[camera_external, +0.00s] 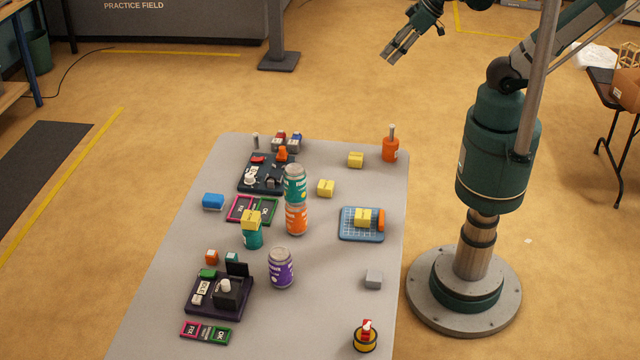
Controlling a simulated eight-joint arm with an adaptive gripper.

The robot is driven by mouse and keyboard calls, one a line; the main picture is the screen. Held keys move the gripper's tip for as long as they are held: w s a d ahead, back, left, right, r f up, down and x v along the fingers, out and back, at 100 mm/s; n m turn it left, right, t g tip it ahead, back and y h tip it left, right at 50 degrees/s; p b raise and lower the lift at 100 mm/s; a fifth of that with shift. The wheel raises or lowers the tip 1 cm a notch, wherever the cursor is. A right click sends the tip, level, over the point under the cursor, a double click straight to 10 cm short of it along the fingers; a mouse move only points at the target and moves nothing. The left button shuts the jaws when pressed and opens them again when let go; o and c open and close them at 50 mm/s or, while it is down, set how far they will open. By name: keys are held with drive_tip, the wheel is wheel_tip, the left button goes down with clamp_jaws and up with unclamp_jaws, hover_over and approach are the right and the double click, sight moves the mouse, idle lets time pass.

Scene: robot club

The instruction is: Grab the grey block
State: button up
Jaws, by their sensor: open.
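A small grey block (374,278) sits on the grey table near its right edge, toward the front. Nothing touches it and its top is clear. My gripper (388,58) is at the upper middle of the view, high above and beyond the table's far right corner. It is open with nothing between its fingers, and it is far from the grey block.
A blue gridded tray (348,228) with a yellow block stands behind the grey block. A purple can (281,268) is to its left, and a yellow-black round item (366,338) is in front. Stacked cans (296,217) rise mid-table. Bare table surrounds the block.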

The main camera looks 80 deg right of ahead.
drive_tip(key=shift+a, duration=0.1)
